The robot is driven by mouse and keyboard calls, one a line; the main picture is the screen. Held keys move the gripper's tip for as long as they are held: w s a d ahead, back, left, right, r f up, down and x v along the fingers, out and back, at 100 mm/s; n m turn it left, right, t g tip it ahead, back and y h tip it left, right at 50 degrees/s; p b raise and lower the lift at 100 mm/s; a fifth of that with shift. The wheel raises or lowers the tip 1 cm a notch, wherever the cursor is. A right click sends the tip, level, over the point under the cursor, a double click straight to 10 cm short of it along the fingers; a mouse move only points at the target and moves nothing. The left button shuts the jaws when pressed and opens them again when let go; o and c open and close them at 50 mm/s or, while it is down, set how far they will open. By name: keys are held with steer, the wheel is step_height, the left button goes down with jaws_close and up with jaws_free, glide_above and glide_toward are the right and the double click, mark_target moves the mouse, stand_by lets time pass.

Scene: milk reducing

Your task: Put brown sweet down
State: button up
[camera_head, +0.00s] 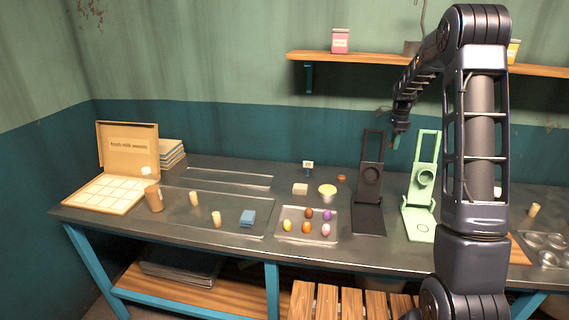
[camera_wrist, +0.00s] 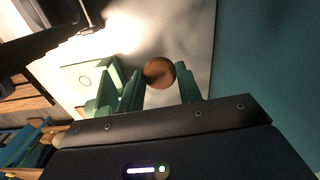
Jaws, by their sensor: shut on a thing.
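My gripper (camera_head: 397,138) is raised over the back of the table in the head view, between the black stand and the pale green stand. In the wrist view, my gripper (camera_wrist: 159,78) has its green fingers on both sides of a round brown sweet (camera_wrist: 159,71) and is shut on it. In the head view the held sweet is too small to make out clearly.
The black stand (camera_head: 369,217) and green stand (camera_head: 419,222) stand upright. A clear tray (camera_head: 291,238) holds several coloured egg-like sweets. A shelf (camera_head: 360,60) crosses the wall.

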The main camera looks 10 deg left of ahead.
steer(key=w+a+n, duration=0.2)
steer(key=a+n, duration=0.1)
steer(key=a, duration=1.2)
steer(key=n, duration=0.8)
glide_above(243, 190)
step_height(243, 190, down, 20)
steer(key=shift+d+r, duration=0.1)
steer(key=o, duration=0.7)
